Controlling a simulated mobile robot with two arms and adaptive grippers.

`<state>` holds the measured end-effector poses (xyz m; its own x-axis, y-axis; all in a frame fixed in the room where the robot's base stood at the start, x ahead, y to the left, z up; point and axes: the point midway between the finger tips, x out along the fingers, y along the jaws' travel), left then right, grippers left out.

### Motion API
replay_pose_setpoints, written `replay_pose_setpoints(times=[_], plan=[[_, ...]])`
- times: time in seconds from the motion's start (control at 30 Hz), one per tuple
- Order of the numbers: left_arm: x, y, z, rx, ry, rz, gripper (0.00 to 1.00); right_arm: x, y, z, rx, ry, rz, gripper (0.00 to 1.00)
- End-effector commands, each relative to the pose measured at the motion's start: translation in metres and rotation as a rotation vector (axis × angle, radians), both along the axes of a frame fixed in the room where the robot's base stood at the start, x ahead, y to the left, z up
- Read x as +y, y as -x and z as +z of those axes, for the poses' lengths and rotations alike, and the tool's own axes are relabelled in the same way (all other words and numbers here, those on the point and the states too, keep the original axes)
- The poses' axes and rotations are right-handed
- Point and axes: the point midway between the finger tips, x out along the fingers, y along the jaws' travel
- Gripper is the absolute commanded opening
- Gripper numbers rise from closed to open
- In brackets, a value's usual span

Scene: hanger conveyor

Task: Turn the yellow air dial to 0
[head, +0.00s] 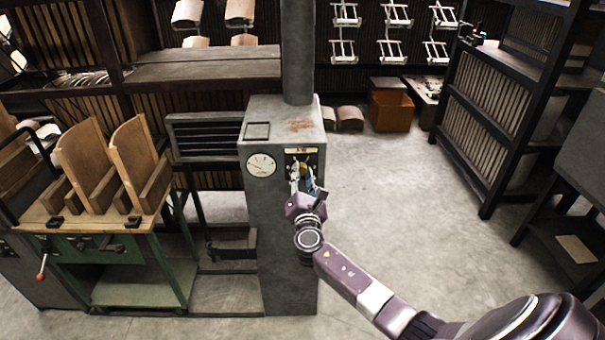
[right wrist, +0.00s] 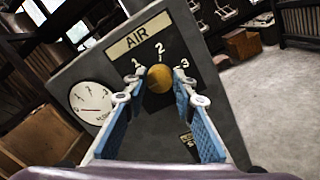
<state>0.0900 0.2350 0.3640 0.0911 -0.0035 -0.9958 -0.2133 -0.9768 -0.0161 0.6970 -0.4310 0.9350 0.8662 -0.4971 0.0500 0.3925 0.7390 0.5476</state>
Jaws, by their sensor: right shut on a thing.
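The yellow air dial (right wrist: 160,79) is a round knob on a dark plate under an "AIR" label (right wrist: 138,40), with the numbers 1, 2 and 3 around its top. It shows small in the head view (head: 303,168) on the front of the grey column (head: 280,230). My right gripper (right wrist: 159,84) is shut on the dial, one blue-padded finger at each side; in the head view the gripper (head: 304,181) reaches it from the front. I cannot see a pointer mark on the dial. My left gripper is not in view.
A white round gauge (head: 261,164) with a red needle is left of the dial. A green workbench (head: 140,245) with curved wooden boards (head: 138,150) stands at the left. A dark rack (head: 490,130) stands at the right. The floor between the column and the rack is clear.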

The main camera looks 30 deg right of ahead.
Motion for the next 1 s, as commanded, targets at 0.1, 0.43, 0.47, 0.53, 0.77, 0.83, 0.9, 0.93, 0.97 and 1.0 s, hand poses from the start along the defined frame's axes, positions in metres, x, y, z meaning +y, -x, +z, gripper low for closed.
replay_pose_setpoints(times=[0.1,0.43,0.47,0.53,0.77,0.83,0.9,0.93,0.97,1.0], plan=[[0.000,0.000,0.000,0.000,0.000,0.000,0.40,0.001,0.000,-0.002,0.007,0.005,0.001,0.01],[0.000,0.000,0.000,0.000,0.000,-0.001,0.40,0.001,0.000,-0.003,0.007,0.005,0.001,0.30],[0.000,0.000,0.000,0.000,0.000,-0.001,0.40,0.001,0.000,-0.003,0.007,0.005,0.001,0.34],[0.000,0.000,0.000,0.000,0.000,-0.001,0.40,0.000,0.000,-0.002,0.006,0.005,0.001,0.41],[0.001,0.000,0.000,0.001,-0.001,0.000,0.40,0.000,0.000,-0.001,0.004,0.005,0.000,0.43],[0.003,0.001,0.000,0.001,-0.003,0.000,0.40,0.001,0.001,-0.001,0.004,0.005,0.000,0.43],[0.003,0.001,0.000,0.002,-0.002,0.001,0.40,0.002,0.004,-0.002,0.004,0.004,0.001,0.43],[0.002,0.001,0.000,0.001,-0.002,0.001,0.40,0.004,0.006,-0.002,0.005,0.004,0.001,0.43],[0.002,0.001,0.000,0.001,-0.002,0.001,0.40,0.006,0.009,-0.002,0.005,0.004,0.002,0.43],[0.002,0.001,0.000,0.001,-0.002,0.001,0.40,0.008,0.013,-0.003,0.005,0.004,0.002,0.43]])
